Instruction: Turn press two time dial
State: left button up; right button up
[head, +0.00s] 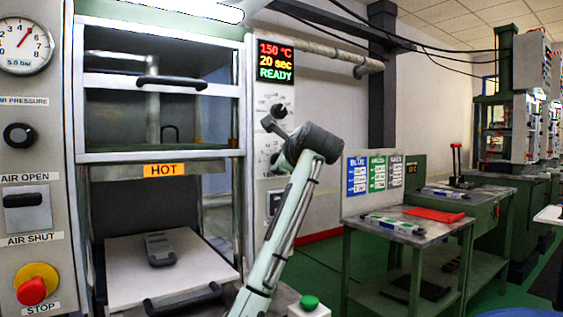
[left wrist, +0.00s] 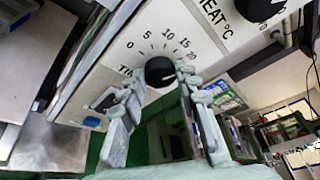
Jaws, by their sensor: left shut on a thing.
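The black time dial (left wrist: 159,72) sits on the white panel in the left wrist view, with a scale of 0, 5, 10, 15 and 20 around it. My left gripper (left wrist: 157,78) has one finger on each side of the dial and is shut on it. In the head view my left gripper (head: 271,143) reaches the press's control panel, and its fingers hide most of the time dial. The black heat dial (head: 279,110) is just above; it also shows in the left wrist view (left wrist: 262,8). The display (head: 275,61) reads 150 °C, 20 sec, READY. My right gripper is not in view.
The press's lower platen (head: 120,280) holds a grey mould (head: 159,249). A green button (head: 309,302) is low in front. Side tables (head: 355,217) with tools and a red sheet (head: 434,215) stand to the right. A gauge and a stop button (head: 33,291) are at the left.

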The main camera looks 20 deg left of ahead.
pick_arm(q)
jog(key=shift+w+d+r+m+g+y, duration=0.1)
jog(key=shift+m+g+y, duration=0.15)
jog(key=shift+m+g, duration=0.8)
jog(key=shift+w+d+r+m+g+y, duration=0.1)
jog(key=shift+m+g+y, duration=0.3)
jog(key=shift+m, duration=1.15)
jog(key=o, duration=1.2)
jog(key=shift+c, duration=0.2)
